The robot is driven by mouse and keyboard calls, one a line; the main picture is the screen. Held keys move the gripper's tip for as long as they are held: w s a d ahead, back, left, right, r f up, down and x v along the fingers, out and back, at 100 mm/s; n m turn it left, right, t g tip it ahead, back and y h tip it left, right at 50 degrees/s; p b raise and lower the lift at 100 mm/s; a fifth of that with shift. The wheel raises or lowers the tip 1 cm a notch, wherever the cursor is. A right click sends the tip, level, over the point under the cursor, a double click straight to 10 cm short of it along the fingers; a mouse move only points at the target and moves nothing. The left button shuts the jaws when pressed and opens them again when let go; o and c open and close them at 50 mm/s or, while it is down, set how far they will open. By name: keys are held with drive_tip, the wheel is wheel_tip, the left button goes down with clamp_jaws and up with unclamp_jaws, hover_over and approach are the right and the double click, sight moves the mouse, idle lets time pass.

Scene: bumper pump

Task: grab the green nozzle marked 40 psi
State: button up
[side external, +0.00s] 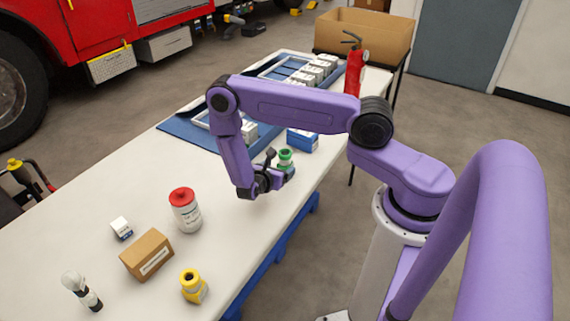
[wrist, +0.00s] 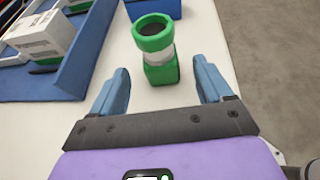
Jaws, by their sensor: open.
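The green nozzle (wrist: 160,72) stands upright on the white table, with a green ring top, a pale middle band and a green base. It also shows in the side external view (side external: 285,156), partly hidden by my gripper. No 40 psi marking is readable. My gripper (wrist: 162,92) is open and empty, with its two blue fingers pointing toward the nozzle. The nozzle's base lies just beyond and between the fingertips, apart from both. In the side external view my gripper (side external: 276,174) is low over the table right beside the nozzle.
A blue tray (side external: 190,136) with white boxes lies left of the nozzle, and a blue box (side external: 302,140) is behind it. A yellow nozzle (side external: 193,287), a red-capped bottle (side external: 186,212) and a cardboard box (side external: 147,255) stand toward the near end. A red extinguisher (side external: 354,70) stands at the far end.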

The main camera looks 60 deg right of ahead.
sight(282, 164)
drive_tip(key=shift+x, duration=3.25)
drive_tip(key=shift+r, duration=0.2)
drive_tip(key=c, duration=1.2)
